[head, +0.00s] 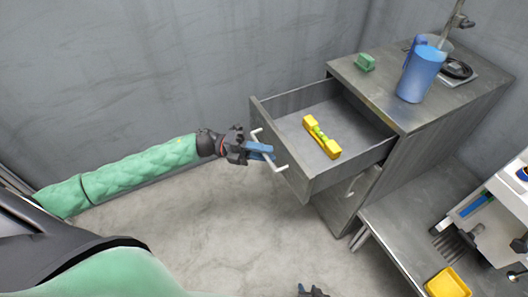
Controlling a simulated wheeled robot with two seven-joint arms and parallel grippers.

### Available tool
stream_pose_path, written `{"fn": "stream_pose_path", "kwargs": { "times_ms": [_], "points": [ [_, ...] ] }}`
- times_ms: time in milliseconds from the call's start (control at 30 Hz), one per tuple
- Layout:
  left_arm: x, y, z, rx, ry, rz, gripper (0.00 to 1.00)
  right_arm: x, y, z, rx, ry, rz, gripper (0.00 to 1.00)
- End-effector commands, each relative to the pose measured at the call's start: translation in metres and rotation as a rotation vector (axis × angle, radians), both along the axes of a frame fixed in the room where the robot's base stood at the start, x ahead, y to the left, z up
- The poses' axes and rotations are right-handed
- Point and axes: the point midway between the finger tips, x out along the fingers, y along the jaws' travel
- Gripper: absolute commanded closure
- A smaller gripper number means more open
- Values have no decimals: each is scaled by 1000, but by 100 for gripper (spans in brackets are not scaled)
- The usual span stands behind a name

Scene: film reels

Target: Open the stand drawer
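The stand drawer (318,178) is pulled well out of the grey stand (400,95), with its inside open to view. A yellow and green piece (321,137) lies in it. The drawer front has a pale bar handle (280,168). My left gripper (266,151) is at the middle of this handle, its blue fingers close together around the bar. The fingers cover part of the handle. My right gripper (312,291) shows only in part at the bottom edge, low and away from the drawer; its fingers are largely cut off.
On the stand top are a green block (365,62), a blue pitcher (421,74) and a dark coiled item (456,69). A second handle (352,186) shows below the drawer. A grey bench (402,225) with a yellow tray (447,284) is at right. The floor at left is clear.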

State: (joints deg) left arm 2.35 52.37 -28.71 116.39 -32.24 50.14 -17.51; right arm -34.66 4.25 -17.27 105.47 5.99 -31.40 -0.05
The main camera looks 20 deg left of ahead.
Motion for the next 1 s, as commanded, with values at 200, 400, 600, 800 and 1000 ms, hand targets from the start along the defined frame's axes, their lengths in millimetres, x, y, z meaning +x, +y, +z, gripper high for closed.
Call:
{"fn": "stream_pose_path", "kwargs": {
  "times_ms": [200, 400, 600, 800, 1000],
  "points": [
    [-1, 20, -5, 2, 2, 2, 68, 2, 0, -2, 1, -3, -1, 64],
    [-3, 51, -9, 2, 1, 1, 68, 4, 0, -4, 0, -6, -1, 64],
    [-4, 72, -12, 1, 2, 0, 68, 4, 0, -6, 0, -6, -1, 64],
    [-4, 77, -11, 0, 0, 0, 68, 3, 0, -7, 0, -5, -1, 64],
    [-4, 77, -11, 0, 0, 0, 68, -1, 0, -8, 1, 0, -1, 64]
  ]
}}
